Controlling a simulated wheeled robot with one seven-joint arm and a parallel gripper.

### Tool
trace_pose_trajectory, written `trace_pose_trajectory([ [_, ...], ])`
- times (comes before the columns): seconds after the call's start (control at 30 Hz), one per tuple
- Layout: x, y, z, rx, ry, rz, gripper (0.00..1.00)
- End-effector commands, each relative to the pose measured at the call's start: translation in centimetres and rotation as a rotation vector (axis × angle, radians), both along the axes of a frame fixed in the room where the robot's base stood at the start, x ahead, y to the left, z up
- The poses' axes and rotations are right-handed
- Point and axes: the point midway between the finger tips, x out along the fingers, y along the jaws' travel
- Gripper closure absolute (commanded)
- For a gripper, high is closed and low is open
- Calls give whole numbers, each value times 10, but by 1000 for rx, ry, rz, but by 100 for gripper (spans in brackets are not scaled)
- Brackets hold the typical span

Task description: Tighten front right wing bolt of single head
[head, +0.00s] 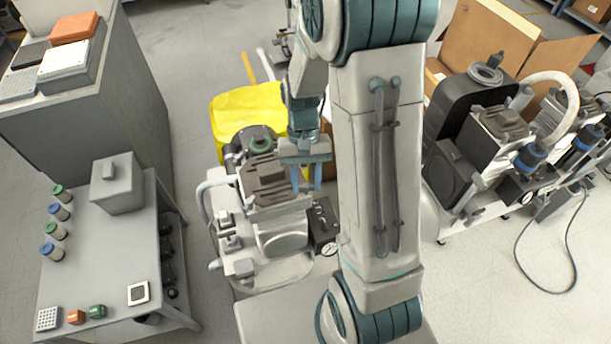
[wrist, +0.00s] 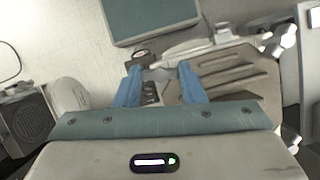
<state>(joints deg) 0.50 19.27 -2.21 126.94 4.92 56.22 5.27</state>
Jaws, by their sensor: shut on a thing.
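The single head compressor (head: 268,182), with a ribbed brown-grey head and a pale tank and frame, stands in the middle of the head view. The ribbed head also shows at the right of the wrist view (wrist: 235,75). My gripper (head: 305,187) points down at the right side of this head. Its two blue fingers (wrist: 160,73) are spaced apart with a small grey part between their tips. I take this part to be the front right wing bolt, but it is mostly hidden and its seating cannot be seen.
A grey bench (head: 110,255) with several capped jars (head: 54,230) stands at left. A yellow bin (head: 250,103) is behind the compressor. A larger compressor unit (head: 455,165) and an open cardboard box (head: 487,40) stand at right. Clear floor lies at lower right.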

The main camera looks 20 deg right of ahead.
Motion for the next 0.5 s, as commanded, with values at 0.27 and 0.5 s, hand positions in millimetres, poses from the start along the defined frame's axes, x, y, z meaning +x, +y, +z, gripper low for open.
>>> trace_pose_trajectory([
  [0.27, 0, -2, 2, 0, -1, -258, 86],
  [0.5, -1, -3, 1, 0, -2, -437, 86],
])
